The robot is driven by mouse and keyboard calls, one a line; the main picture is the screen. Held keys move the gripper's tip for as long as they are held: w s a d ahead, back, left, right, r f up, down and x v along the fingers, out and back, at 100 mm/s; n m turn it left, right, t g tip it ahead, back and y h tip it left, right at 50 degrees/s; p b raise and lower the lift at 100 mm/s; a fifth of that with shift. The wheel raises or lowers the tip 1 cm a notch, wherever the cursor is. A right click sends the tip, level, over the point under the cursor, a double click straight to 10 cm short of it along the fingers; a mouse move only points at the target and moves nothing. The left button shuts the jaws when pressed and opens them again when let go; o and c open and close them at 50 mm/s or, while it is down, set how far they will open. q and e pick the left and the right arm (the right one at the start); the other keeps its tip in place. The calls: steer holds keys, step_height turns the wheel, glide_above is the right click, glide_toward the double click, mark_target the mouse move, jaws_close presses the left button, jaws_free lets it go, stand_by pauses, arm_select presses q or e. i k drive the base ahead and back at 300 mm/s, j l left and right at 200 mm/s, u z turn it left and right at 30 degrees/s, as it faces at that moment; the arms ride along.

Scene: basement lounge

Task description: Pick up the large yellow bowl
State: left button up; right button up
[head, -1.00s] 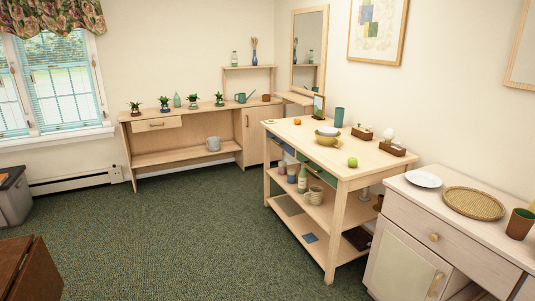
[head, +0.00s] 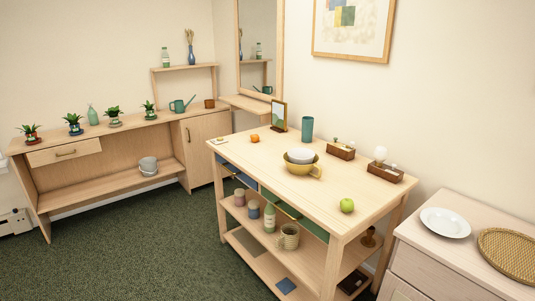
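The large yellow bowl (head: 297,168) stands upright on the top of the light wooden work table (head: 252,172), near its middle. A smaller white bowl (head: 300,156) sits inside it and hides its interior. A yellow handle-like shape shows at the bowl's right side; I cannot tell whether it is part of the bowl or a separate cup. Neither of my grippers is in view.
On the table are a green apple (head: 347,205), an orange (head: 255,139), a picture frame (head: 279,115), a teal cup (head: 307,129) and two brown boxes (head: 341,150). A cabinet with a white plate (head: 445,222) stands at right. Green carpet (head: 150,245) is clear at front left.

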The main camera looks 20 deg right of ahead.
mark_target(295, 169)
steer(key=i+z, duration=0.15)
steer(key=i, duration=0.35)
steer(key=i+j+z, duration=0.2)
steer(key=i, duration=0.35)
steer(key=i+j+z, duration=0.15)
steer(key=i, duration=0.35)
